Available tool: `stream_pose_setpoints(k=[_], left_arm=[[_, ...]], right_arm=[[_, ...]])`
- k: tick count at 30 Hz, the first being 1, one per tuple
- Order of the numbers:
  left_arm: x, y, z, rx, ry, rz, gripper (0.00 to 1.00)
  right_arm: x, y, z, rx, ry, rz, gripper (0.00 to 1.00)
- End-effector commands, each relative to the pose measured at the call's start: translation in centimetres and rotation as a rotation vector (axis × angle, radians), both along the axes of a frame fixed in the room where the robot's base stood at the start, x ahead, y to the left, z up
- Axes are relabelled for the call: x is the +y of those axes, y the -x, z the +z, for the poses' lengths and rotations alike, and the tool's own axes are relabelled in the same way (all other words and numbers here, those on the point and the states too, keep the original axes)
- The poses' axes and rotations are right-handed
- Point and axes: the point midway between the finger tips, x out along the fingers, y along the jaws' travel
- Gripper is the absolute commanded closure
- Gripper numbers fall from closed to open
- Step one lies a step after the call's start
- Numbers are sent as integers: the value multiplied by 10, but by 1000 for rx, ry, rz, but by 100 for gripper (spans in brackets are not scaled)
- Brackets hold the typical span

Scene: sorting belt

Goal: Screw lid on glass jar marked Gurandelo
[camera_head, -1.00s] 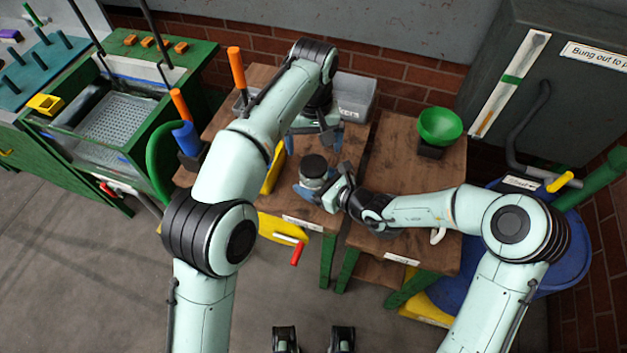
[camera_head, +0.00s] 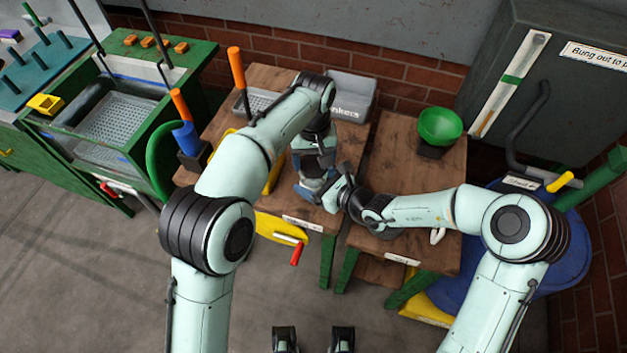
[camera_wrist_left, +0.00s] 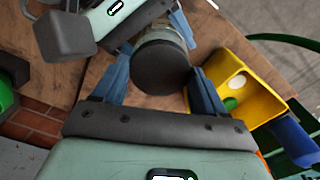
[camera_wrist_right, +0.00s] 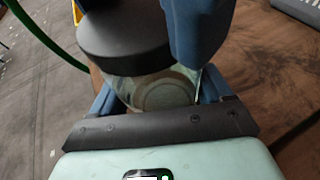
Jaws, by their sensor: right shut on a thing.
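The glass jar (camera_wrist_right: 160,90) stands upright with a dark lid (camera_wrist_right: 125,35) resting on its top; how far the lid is threaded cannot be told. My right gripper (camera_head: 328,193) is shut on the jar's body from the side. My left gripper (camera_head: 316,174) points down over the jar. In the left wrist view its blue fingers stand open on either side of the lid (camera_wrist_left: 162,72), with small gaps. The jar (camera_wrist_left: 160,38) also shows there beyond the lid. In the head view my grippers mostly hide jar and lid. No marking on the jar is readable.
The jar is over the left wooden table (camera_head: 262,82). A green bowl (camera_head: 440,126) is on the right table (camera_head: 395,150).

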Motion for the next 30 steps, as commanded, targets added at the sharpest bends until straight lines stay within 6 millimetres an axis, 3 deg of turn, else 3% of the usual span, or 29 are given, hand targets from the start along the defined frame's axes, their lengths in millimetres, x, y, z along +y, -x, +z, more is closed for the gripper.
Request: stream_pose_setpoints(k=[11, 12, 15, 25, 30], left_arm=[[0, 0, 0, 0, 0, 0, 68], [0, 0, 0, -1, 0, 0, 28], [0, 0, 0, -1, 0, 0, 2], [0, 0, 3, -2, 1, 0, 2], [-1, -1, 25, -5, 3, -1, 2]], right_arm=[[0, 0, 0, 0, 0, 0, 100], [0, 0, 0, 0, 0, 0, 100], [0, 0, 0, 0, 0, 0, 100], [0, 0, 0, 0, 0, -1, 100], [0, 0, 0, 0, 0, -1, 100]])
